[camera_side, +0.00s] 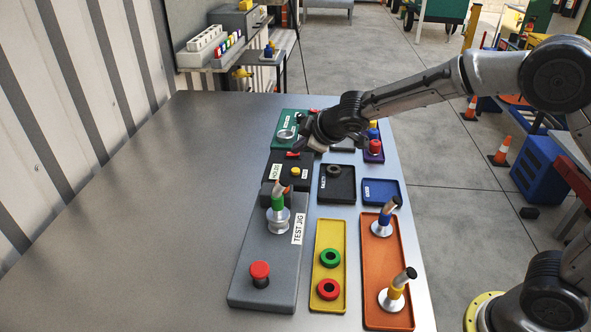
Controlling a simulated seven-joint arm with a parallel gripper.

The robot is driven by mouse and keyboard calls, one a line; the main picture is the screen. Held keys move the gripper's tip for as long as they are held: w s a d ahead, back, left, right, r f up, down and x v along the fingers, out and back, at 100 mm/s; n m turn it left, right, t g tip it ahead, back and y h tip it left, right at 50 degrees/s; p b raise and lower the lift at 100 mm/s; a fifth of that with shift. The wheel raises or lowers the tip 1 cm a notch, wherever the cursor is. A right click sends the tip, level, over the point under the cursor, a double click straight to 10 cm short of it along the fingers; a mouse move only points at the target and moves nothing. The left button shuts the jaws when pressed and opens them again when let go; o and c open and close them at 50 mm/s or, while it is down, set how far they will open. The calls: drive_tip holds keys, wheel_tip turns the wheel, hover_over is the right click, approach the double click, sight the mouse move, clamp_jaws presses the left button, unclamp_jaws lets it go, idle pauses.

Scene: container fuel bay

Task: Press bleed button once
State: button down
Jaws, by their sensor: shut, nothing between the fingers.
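My gripper (314,143) is shut and empty. It hangs over the far part of the row of fixtures, by the right side of the green panel (292,119) and near the black box (272,173). I cannot tell whether it touches anything. A small yellow button (295,171) sits on the black box, with a small label beside it too small to read. A large red mushroom button (260,269) stands at the near end of the grey test jig (243,292). I cannot read which button is the bleed button. My gripper hides part of the green panel.
A green-topped fitting (278,213) stands on the jig. A yellow tray (328,310) holds green and red rings. An orange tray (384,254) holds two upright fittings. A black tray (337,194) and blue tray (381,200) lie beyond. The table's left side (170,220) is clear.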

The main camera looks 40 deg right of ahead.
drive_tip(key=shift+f, duration=1.65)
drive_tip(key=shift+f, duration=0.1)
idle(0.8)
drive_tip(key=shift+f, duration=0.35)
drive_tip(key=shift+f, duration=0.4)
idle(0.8)
drive_tip(key=shift+r, duration=0.8)
drive_tip(key=shift+r, duration=0.1)
drive_tip(key=shift+r, duration=2.4)
drive_tip(key=shift+d, duration=0.1)
